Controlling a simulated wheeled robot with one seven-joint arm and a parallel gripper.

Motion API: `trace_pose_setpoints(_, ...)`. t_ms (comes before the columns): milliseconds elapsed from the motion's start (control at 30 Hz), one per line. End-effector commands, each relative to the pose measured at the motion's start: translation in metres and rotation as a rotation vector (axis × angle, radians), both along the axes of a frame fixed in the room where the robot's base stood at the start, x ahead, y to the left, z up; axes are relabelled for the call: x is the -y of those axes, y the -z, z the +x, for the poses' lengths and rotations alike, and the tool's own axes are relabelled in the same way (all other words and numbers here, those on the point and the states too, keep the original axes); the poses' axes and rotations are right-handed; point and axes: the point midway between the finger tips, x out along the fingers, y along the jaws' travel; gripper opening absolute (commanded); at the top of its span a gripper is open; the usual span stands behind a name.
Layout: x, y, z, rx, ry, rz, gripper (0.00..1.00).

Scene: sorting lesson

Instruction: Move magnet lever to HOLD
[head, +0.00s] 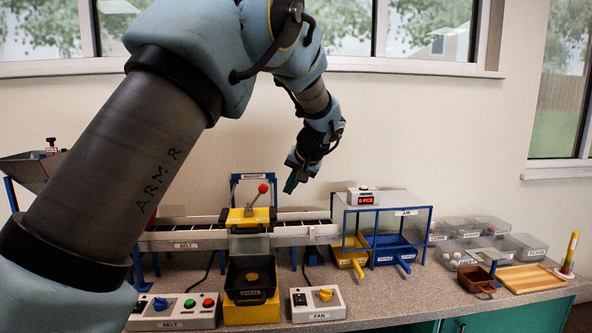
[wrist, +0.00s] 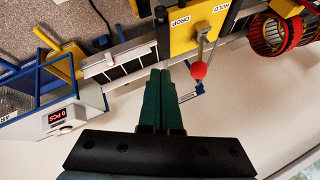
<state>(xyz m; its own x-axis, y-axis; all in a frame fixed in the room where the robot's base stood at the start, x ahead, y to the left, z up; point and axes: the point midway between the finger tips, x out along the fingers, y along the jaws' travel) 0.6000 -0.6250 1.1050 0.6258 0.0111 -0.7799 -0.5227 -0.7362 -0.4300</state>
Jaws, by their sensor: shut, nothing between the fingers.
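The magnet lever has a red ball knob (head: 263,188) on a thin metal stem, standing on a yellow housing (head: 236,215) over the belt. In the head view it leans to the right. In the wrist view the red knob (wrist: 198,70) hangs near the middle, and the DROP (wrist: 181,20) and HOLD (wrist: 218,6) labels show on the yellow plate. The lever leans slightly to the DROP side. My gripper (head: 290,186) is just right of the knob in the head view, apart from it. Its green fingers (wrist: 162,76) are shut and empty.
The belt (head: 290,230) runs below my gripper. A clear-topped blue frame (head: 432,222) with a red counter display (head: 364,197) stands to the right. A black bin (head: 250,290) sits in front of the magnet. BELT (head: 170,310) and FAN (head: 318,303) control boxes lie at the front.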

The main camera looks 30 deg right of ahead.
Motion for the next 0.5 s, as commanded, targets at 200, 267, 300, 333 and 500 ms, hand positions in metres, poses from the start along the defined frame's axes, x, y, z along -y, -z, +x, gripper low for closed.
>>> trace_pose_setpoints(200,-0.013,0.007,0.027,0.0,-0.003,-0.001,0.0)
trace_pose_setpoints(267,-0.018,0.006,0.032,0.0,-0.002,0.0,0.0)
trace_pose_setpoints(300,-0.02,0.006,0.035,-0.001,-0.001,0.0,0.0)
trace_pose_setpoints(333,-0.021,0.006,0.037,-0.001,-0.001,0.0,0.0)
trace_pose_setpoints(500,-0.025,0.007,0.042,0.0,0.0,0.0,0.0)
